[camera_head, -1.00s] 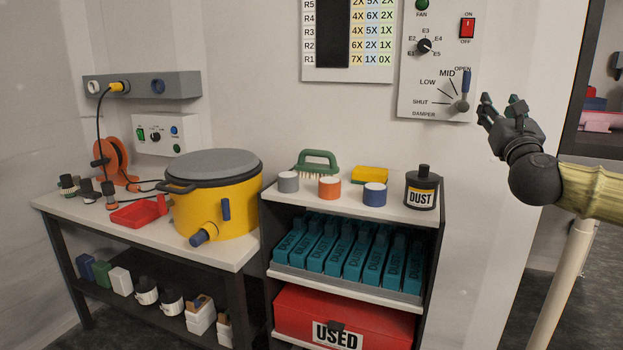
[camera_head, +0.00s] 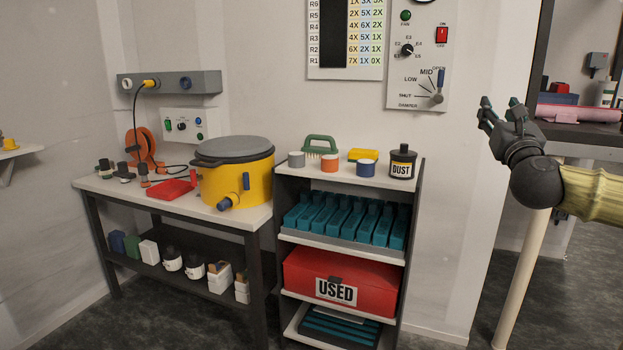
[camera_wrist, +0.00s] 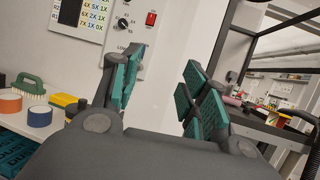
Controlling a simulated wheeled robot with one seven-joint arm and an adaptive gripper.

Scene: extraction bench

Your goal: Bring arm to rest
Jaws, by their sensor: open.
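My gripper (camera_head: 501,112) is at the right of the head view, raised at about the height of the damper panel and apart from everything. Its green-padded fingers are open and nothing is between them; the wrist view also shows the open fingers (camera_wrist: 158,92). The grey control panel (camera_head: 422,55) with the damper lever (camera_head: 438,92) is on the wall to the left of my gripper. The lever points up toward OPEN. My arm reaches in from the right edge of the head view.
A shelf unit (camera_head: 412,215) holds a DUST bottle (camera_head: 402,163), tape rolls, teal trays and a red USED box (camera_head: 345,284). A yellow pot (camera_head: 240,184) stands on the bench to its left. A dark-framed counter (camera_head: 585,133) is behind my gripper at right. Floor shows between.

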